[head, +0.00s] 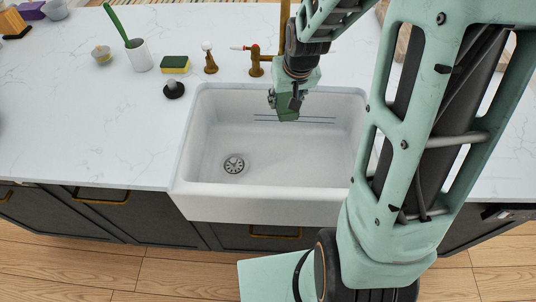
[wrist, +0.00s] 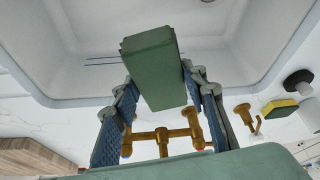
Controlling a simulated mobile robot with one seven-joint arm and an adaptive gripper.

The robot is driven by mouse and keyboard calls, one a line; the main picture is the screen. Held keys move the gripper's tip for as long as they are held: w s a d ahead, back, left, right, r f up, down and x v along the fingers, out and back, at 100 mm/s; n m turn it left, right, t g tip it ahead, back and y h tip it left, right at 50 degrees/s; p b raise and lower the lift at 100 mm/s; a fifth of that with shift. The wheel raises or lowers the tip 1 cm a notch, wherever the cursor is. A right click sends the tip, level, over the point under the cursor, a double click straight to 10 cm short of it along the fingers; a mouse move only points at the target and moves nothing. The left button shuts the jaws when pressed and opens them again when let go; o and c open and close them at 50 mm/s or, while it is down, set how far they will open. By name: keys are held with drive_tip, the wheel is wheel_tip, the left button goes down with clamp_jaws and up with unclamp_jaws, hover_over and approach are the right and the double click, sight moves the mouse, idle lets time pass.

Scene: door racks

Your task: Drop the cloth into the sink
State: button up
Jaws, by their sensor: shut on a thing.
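The white sink (head: 205,130) is set in the marble counter, with a round drain at its left. My gripper (head: 287,100) hangs over the back part of the basin. In the wrist view my gripper (wrist: 158,110) has its two blue-padded fingers on either side of the folded green cloth (wrist: 152,65) and is shut on it. The cloth also shows in the head view (head: 288,113) as a small green piece below the fingers. The cloth is above the basin floor; its exact height is hard to tell. The sink basin also fills the top of the wrist view (wrist: 85,30).
A brass faucet (head: 291,42) and tap handles (head: 255,62) stand behind the sink. A yellow-green sponge (head: 175,64), a black stopper-like knob (head: 174,89) and a white cup with a green-handled brush (head: 139,56) stand left. The counter left of the sink is mostly clear.

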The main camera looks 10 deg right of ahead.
wheel_tip(320, 180, down, 6)
drive_tip(key=b, duration=0.4)
drive_tip(key=shift+w+r, duration=0.1)
drive_tip(key=shift+r, duration=0.05)
drive_tip(key=o, duration=1.2)
drive_tip(key=shift+r, duration=0.1)
drive_tip(key=shift+v, duration=3.7)
drive_tip(key=shift+w+d, duration=0.1)
